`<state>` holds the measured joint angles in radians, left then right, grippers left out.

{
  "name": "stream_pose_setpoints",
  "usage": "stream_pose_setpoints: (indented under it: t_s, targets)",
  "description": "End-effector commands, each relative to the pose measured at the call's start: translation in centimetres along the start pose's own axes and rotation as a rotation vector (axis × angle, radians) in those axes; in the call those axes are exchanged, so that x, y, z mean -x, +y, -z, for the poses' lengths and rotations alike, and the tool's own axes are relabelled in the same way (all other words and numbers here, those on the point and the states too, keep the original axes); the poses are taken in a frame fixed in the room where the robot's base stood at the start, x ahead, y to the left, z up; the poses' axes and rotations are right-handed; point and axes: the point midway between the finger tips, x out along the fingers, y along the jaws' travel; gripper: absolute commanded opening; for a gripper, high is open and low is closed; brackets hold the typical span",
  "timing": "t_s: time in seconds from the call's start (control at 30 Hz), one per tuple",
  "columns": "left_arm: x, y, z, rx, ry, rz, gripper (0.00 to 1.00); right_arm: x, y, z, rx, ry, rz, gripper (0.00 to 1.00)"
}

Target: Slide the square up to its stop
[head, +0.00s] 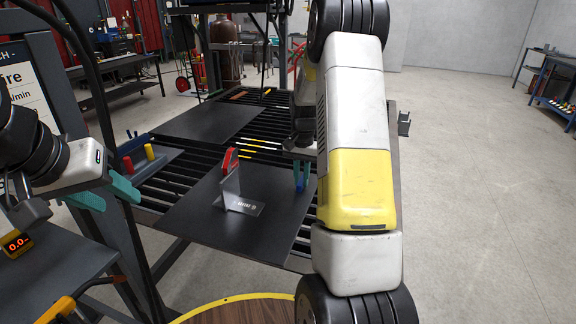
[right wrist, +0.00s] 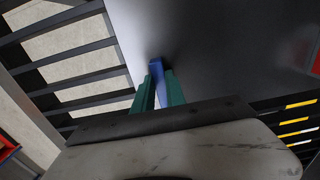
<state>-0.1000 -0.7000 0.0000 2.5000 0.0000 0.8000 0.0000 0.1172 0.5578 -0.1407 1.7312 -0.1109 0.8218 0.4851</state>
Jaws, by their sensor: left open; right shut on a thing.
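A grey metal angle-shaped piece with an upright plate and a flat printed foot (head: 244,206) stands on the dark plate (head: 200,222). A red piece (head: 230,158) rises at its upper back edge. I cannot tell which of these is the square, nor pick out its stop. My right gripper (head: 302,178), with teal fingers, is to the right of the grey piece, over the plate's right side. It is shut on a blue piece, which shows between the fingers in the right wrist view (right wrist: 157,75). My left gripper (head: 107,194) is open and empty at the left, apart from the plate.
The slatted table (head: 172,182) carries a second dark plate (head: 208,121) further back. A side shelf at the left holds a red and a yellow piece (head: 150,152). My right arm covers much of the right side. A dark bench (head: 60,262) stands at the lower left.

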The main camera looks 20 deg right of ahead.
Motion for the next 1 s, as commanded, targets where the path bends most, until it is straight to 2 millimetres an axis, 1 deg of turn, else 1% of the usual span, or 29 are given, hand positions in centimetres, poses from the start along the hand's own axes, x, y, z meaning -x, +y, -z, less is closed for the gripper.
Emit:
stream_pose_setpoints:
  t_s: [0.7, 1.0]
  targets:
    - [0.0, 0.0, 0.0, 0.0, 0.0, 0.0, 0.45, 3.8, 0.0, 0.1, 0.0, 0.002, 0.001, 0.0]
    - [0.0, 0.0, 0.0, 0.0, 0.0, 0.0, 0.45, 4.0, 0.0, 0.0, 0.0, 0.0, 0.0, 0.0]
